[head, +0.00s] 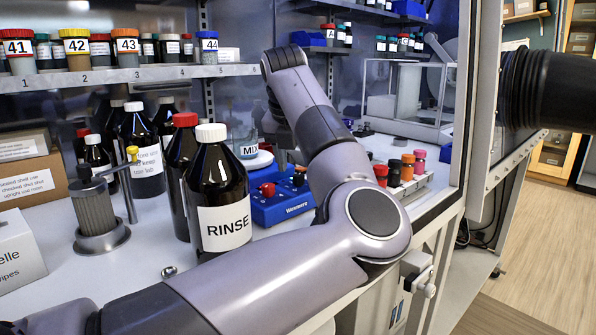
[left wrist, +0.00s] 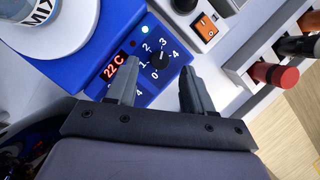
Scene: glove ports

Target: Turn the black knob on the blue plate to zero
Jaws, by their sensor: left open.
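The blue plate (head: 283,212) stands on the bench right of the RINSE bottle, with a beaker marked MIX (head: 248,148) on its white top. In the left wrist view, the blue plate (left wrist: 92,50) shows a red 22 C display (left wrist: 116,68) and the black knob (left wrist: 160,61) inside a ring of numbers. A small light mark shows near the knob's upper edge; its exact setting is too small to read. My left gripper (left wrist: 158,75) is open, its fingers on either side of the knob in the picture, with nothing between them. Contact cannot be told. My right gripper is not in view.
The tall RINSE bottle (head: 219,190) stands close left of the blue plate. A rack of small coloured-cap vials (head: 407,168) stands to its right. A shelf (head: 130,75) of jars runs behind. A black ribbed sleeve (head: 540,88) juts in at the right.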

